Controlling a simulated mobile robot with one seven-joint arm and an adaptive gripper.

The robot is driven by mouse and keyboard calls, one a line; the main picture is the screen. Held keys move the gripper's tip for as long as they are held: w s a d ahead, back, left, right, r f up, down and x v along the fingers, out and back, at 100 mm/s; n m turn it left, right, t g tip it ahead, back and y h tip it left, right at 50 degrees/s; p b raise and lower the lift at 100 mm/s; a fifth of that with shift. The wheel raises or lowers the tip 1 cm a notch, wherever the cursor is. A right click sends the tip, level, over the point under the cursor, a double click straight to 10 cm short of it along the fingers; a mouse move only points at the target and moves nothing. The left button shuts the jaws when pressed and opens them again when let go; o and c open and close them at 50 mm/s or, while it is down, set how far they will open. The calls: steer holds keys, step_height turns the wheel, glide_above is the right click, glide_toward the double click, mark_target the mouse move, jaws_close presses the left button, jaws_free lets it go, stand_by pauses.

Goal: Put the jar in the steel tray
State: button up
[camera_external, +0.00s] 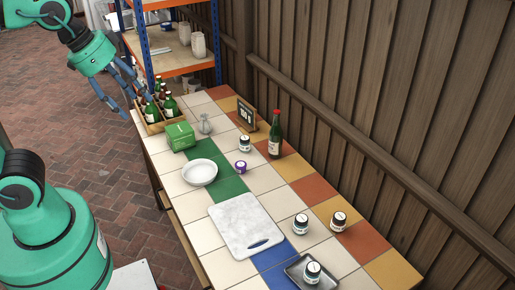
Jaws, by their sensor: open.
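Several similar white jars with dark lids and labels are in view. One jar (245,144) stands near the middle of the tiled table. Two more, one jar (300,224) and another jar (338,221), stand toward the near right. A further jar (312,272) stands in the small grey steel tray (293,270) at the near end. A small purple-lidded pot (241,167) stands near the middle jar. My gripper (138,106) is open and empty at the upper left, by the bottle crate and far from the jars and tray.
A wooden crate (150,127) of green bottles, a green box (180,136), a white bowl (199,173) and a white board (245,226) occupy the table. A tall bottle (274,135) and a small sign (246,114) stand near the wooden fence (400,110). Shelves (175,50) stand behind.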

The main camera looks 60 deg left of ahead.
steer(key=shift+n+t, duration=0.3)
steer(key=s, duration=0.1)
steer(key=s+a+f, duration=0.1)
steer(key=s, duration=0.1)
steer(key=s+a, duration=0.1)
steer(key=s, duration=0.1)
steer(key=shift+f, duration=0.15)
